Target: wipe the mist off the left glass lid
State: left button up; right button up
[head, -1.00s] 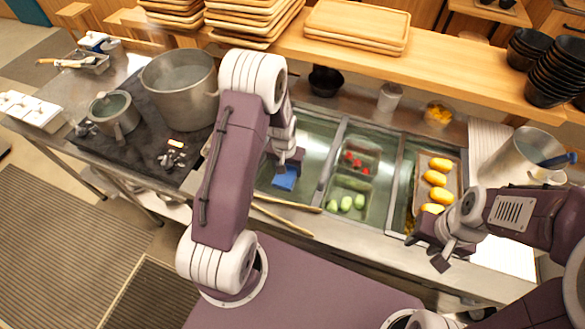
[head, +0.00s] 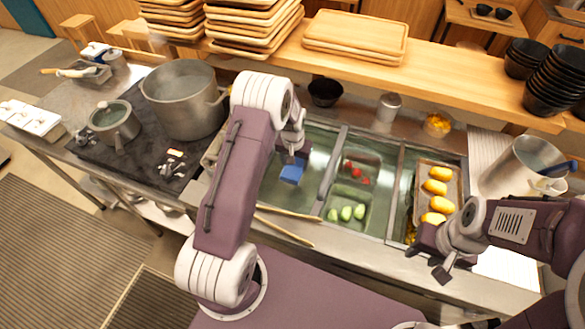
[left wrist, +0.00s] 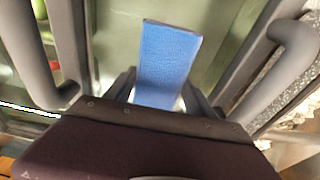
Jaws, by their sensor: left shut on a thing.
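The left glass lid (head: 318,165) is a greenish pane over the left well of the counter. It also fills the upper middle of the left wrist view (left wrist: 218,35). My left gripper (head: 291,163) is shut on a blue sponge (head: 291,175) above this lid. The sponge (left wrist: 167,65) sticks out between the fingers in the left wrist view. I cannot tell whether it touches the glass. The mist is hard to make out. My right gripper (head: 430,257) looks open and empty at the counter's front right, with its fingers apart.
Right of the lid are compartments with red pieces (head: 356,173) and green pieces (head: 346,213), then a tray of yellow pieces (head: 436,187). Wooden sticks (head: 285,228) lie at the front edge. A big pot (head: 184,105) stands left. A black bowl (head: 325,92) stands behind.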

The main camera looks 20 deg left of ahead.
pick_arm(q)
jog(key=shift+w+a+f+b, duration=0.15)
jog(key=shift+w+b, duration=0.2)
jog(key=shift+w, duration=1.7)
jog(key=shift+w+b, duration=0.5)
jog(key=shift+w, duration=1.45)
jog(key=shift+w+a+f+b, duration=0.15)
jog(key=shift+w+b, duration=0.75)
jog(key=shift+w, duration=0.45)
pick_arm(e)
jog(key=shift+f, duration=1.75)
pick_arm(q)
jog(key=shift+w, duration=0.4)
pick_arm(e)
jog(key=shift+f, duration=0.2)
pick_arm(q)
jog(key=shift+r, duration=0.35)
pick_arm(e)
jog(key=shift+s+r, duration=0.1)
jog(key=shift+r, duration=0.1)
pick_arm(q)
jog(key=shift+f, duration=0.1)
